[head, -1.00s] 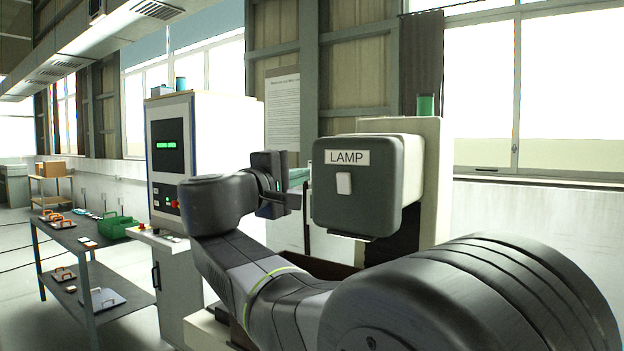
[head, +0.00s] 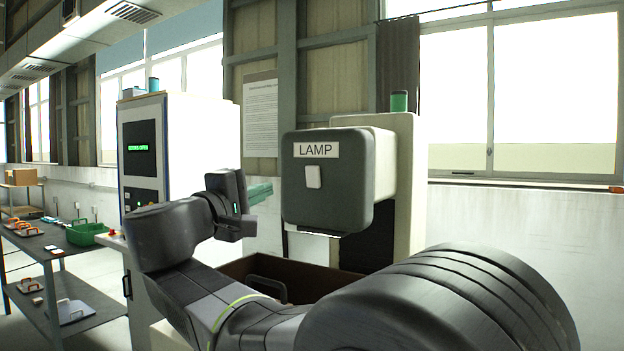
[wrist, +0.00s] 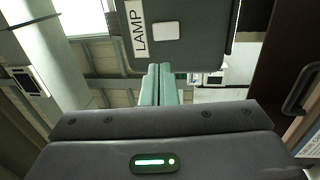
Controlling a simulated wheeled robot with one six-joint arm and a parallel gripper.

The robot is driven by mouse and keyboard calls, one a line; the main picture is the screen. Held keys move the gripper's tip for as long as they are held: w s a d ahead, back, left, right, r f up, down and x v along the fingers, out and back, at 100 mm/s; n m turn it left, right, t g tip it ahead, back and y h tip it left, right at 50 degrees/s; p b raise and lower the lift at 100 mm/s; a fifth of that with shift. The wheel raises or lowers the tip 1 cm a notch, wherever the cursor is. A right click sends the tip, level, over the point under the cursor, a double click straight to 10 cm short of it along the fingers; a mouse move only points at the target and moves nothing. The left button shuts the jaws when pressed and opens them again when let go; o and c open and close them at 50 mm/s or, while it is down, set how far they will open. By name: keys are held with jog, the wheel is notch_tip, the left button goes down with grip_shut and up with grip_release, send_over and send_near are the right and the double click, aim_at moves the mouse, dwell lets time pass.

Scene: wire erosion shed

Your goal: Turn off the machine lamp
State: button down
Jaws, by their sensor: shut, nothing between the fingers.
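A dark grey box (head: 338,180) with a white LAMP label (head: 316,150) is mounted on the machine, right of centre in the head view. A small white switch (head: 313,176) sits on its front, below the label. In the wrist view the box is at the top, with the switch (wrist: 165,31) beside the sideways label. My gripper (head: 270,188) is left of the box in the head view. Its pale green fingers (wrist: 160,70) are closed together and empty, pointing towards the box just below the switch in the wrist view. I cannot tell the exact gap to the box.
A white control cabinet (head: 190,150) with a green-lit screen stands to the left. A brown open tray or bin (head: 315,283) with a dark handle lies below the box. A grey table (head: 85,312) with a green crate (head: 86,234) and orange-handled items is at far left.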

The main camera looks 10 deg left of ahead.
aim_at(310, 172)
jog(key=p+x, duration=0.3)
jog(key=x, duration=1.1)
jog(key=shift+p, duration=0.35)
